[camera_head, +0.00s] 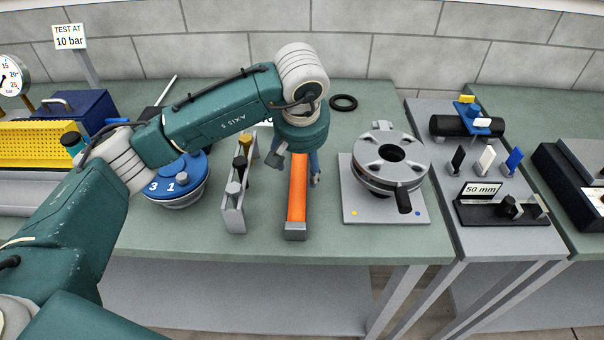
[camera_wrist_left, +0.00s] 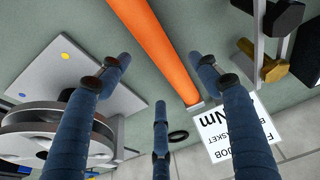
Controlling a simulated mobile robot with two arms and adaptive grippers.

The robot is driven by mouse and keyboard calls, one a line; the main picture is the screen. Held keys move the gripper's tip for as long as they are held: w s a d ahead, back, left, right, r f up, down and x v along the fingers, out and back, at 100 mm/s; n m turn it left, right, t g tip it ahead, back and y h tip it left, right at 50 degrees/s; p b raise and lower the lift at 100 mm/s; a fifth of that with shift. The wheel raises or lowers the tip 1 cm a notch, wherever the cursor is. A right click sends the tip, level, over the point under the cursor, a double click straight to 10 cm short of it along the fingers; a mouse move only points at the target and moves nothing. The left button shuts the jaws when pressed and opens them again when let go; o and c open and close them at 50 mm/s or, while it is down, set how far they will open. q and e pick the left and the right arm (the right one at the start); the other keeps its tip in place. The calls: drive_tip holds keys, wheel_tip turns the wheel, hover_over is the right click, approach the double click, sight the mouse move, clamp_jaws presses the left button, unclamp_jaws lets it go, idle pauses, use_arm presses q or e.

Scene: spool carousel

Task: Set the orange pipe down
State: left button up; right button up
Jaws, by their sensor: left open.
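The orange pipe (camera_head: 297,195) lies lengthwise in a narrow grey cradle (camera_head: 295,232) on the green bench. In the left wrist view the orange pipe (camera_wrist_left: 165,50) runs diagonally beyond the fingers. My left gripper (camera_head: 295,170) is above the far part of the pipe, pointing down. In the left wrist view its blue fingers (camera_wrist_left: 160,75) are spread wide and hold nothing. The gripper hides the pipe's far end in the head view. My right gripper is in neither view.
A grey rack (camera_head: 233,212) with dark and brass pieces stands left of the cradle, and a blue round device (camera_head: 178,185) beyond it. A grey spool carousel (camera_head: 390,160) on a plate stands close at right. A black ring (camera_head: 343,102) lies behind.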

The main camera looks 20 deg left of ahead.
use_arm(q)
drive_tip(key=v, duration=0.6)
drive_tip(key=shift+b, duration=0.4)
